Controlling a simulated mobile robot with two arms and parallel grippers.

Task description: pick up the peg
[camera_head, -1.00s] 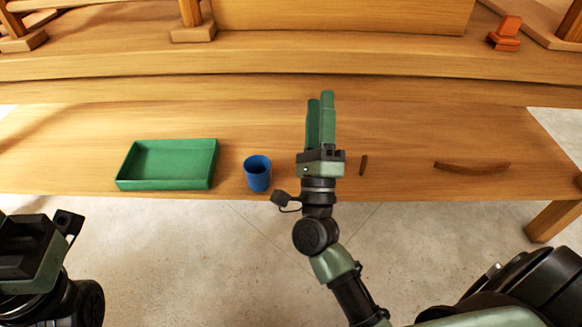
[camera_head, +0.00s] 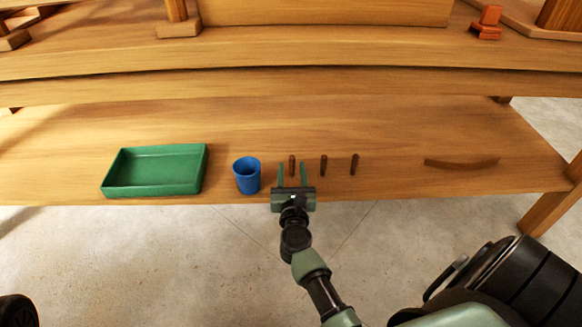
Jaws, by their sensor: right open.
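Three short dark brown pegs stand or lie in a row on the wooden bench: a left peg (camera_head: 292,165), a middle peg (camera_head: 323,166) and a right peg (camera_head: 354,164). My right gripper (camera_head: 292,173) is open at the bench's front edge, with its two green fingers pointing away from me. In the picture the left peg shows between the fingers, with a gap on each side. I cannot tell whether the fingers are at the peg's height. My left gripper is out of view.
A blue cup (camera_head: 247,176) stands close to the left of my right gripper. A green tray (camera_head: 153,187) is farther left. A curved brown strip (camera_head: 461,163) lies to the right. The bench top between the right peg and the strip is clear.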

